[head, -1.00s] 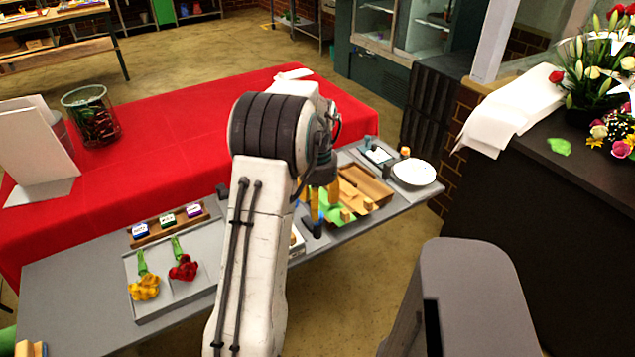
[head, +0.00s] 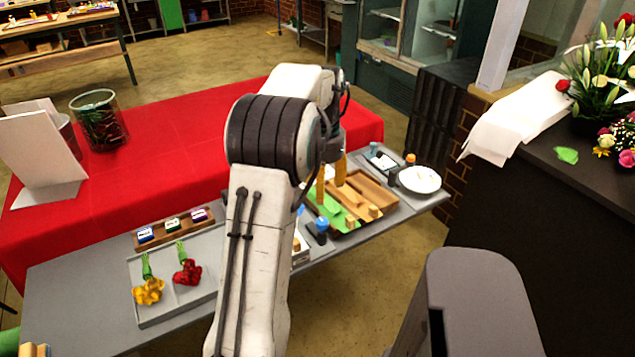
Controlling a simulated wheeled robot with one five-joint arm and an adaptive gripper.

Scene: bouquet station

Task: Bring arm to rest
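My arm reaches over the grey table (head: 80,310), and its upper links hide part of the table's middle. My gripper (head: 331,180) has two orange fingers, which stand apart with nothing seen between them. It is above the wooden tray (head: 372,188) and the green piece (head: 325,208). Small wooden blocks lie in the tray. Whether the fingertips touch anything cannot be told for sure, but they look clear of the tray.
A grey tray (head: 165,318) at left holds a yellow flower (head: 149,291) and a red flower (head: 187,272). A wooden rack (head: 174,229) holds small labelled blocks. A blue-capped bottle (head: 320,227) stands near the wooden tray. A white plate (head: 419,180) is at the right end.

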